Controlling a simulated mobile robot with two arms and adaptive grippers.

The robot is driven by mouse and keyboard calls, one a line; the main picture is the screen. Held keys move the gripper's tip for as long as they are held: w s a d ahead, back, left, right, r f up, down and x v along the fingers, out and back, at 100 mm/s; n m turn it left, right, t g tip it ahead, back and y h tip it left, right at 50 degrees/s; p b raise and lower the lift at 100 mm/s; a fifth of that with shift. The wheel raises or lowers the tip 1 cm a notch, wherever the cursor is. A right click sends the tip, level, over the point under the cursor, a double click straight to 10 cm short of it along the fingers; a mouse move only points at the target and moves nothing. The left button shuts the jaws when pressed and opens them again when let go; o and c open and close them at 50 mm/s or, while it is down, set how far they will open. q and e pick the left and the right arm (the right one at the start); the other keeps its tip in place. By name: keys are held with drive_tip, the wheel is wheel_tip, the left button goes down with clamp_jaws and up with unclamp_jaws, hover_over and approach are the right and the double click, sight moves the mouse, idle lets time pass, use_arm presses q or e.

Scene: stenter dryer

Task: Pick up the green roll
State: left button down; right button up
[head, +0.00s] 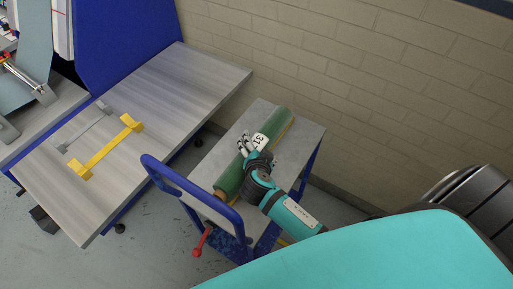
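The green roll (231,179) lies lengthwise on the grey top of a blue-framed cart (207,165). It has a white label marked 31 and a brown core end at its near end. My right gripper (243,142) is over the middle of the roll, with its fingers reaching across it near the label. The fingers look spread apart. I cannot tell whether they touch the roll, and part of the roll is hidden under the hand. My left gripper is not in view.
The cart has a blue push handle (190,183) and a red lever (202,241). A grey table (165,90) with a yellow bracket (108,148) and a grey bracket (85,128) stands left. A brick wall (340,75) rises behind. Some floor between is clear.

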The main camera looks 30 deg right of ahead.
drive_tip(key=shift+f, duration=0.1)
drive_tip(key=c, duration=1.6)
